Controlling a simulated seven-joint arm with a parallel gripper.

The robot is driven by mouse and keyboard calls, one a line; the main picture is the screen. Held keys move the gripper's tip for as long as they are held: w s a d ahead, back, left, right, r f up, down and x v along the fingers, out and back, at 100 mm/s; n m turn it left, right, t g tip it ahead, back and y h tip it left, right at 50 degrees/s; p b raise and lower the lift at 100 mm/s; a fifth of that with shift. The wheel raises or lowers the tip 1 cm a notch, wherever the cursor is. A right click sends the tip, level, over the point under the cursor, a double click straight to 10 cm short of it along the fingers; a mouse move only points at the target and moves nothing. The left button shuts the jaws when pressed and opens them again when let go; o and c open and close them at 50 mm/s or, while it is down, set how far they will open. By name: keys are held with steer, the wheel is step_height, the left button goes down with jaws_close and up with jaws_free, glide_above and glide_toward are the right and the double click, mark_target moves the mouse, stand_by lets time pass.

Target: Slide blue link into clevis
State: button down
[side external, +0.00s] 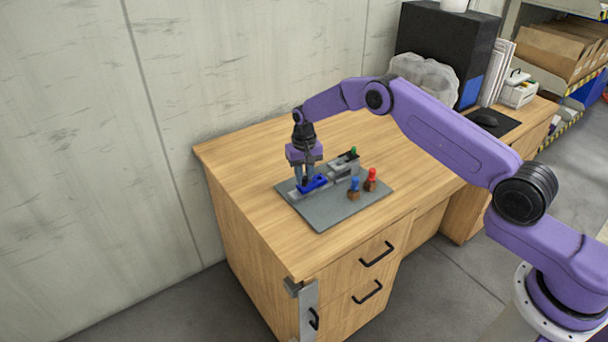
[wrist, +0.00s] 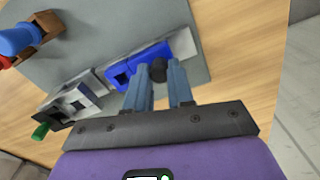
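The blue link (side external: 317,184) lies on a light grey base on the grey plate; it also shows in the wrist view (wrist: 124,68), with a square opening at its left end and a black knob (wrist: 158,71) on top. The grey clevis (side external: 343,168) stands to its right in the side view and to its left in the wrist view (wrist: 72,102). The link's left end is close to the clevis in the wrist view; whether they touch is unclear. My gripper (wrist: 158,72) is over the link, its fingertips on both sides of the knob and seemingly closed on it.
The grey plate (side external: 330,215) lies on the wooden desk (side external: 240,165). A blue-topped peg (side external: 354,184) and a red-topped peg (side external: 371,177) stand in brown holders near the plate's right edge. A green-topped part (side external: 353,151) is at the clevis. The plate's front is clear.

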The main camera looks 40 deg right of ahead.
steer(key=d, duration=0.8)
steer(key=shift+d, duration=0.15)
steer(key=c, duration=1)
jaws_free()
steer(key=shift+d, duration=0.15)
steer(key=r, duration=0.5)
steer(key=a+r, duration=0.1)
steer(key=r, duration=0.2)
